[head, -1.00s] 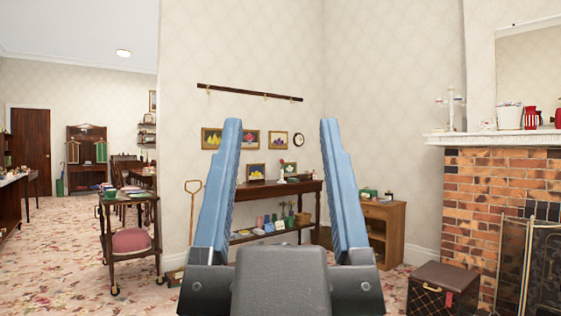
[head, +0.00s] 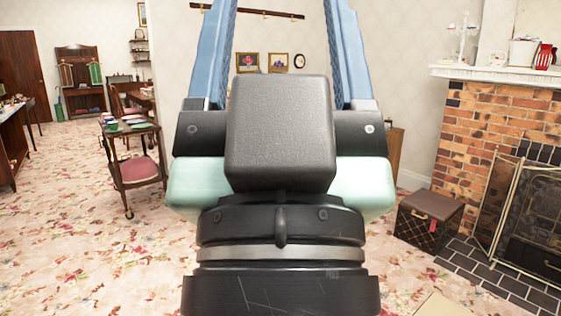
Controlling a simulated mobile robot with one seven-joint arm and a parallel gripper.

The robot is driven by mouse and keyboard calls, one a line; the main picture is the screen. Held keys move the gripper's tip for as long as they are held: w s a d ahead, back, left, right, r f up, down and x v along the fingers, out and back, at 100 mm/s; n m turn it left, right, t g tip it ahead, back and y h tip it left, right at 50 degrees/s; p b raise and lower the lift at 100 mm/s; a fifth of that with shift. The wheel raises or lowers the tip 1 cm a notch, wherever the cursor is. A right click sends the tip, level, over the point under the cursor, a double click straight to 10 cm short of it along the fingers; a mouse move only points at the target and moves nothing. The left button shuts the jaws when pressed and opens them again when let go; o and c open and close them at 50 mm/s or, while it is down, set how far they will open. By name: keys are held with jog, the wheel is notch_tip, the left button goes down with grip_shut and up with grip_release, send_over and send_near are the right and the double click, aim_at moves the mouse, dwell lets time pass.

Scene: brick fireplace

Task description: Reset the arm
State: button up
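My gripper (head: 283,50) stands upright in the middle of the head view, close to the camera. Its two blue fingers are wide apart with nothing between them but the far wall. The fingertips are cut off or nearly so at the top edge. The dark palm block, the pale green body and the black wrist of my arm show below the fingers. They hide most of the long side table against the wall.
A brick fireplace (head: 495,140) with a folding screen (head: 500,200) is at right. A dark brown chest (head: 428,220) stands beside its tiled hearth. A wooden trolley (head: 138,170) is at left. Floral carpet (head: 70,230) lies open at lower left.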

notch_tip(320, 180, up, 25)
jog(key=p, duration=2.2)
jog(key=shift+p, duration=0.35)
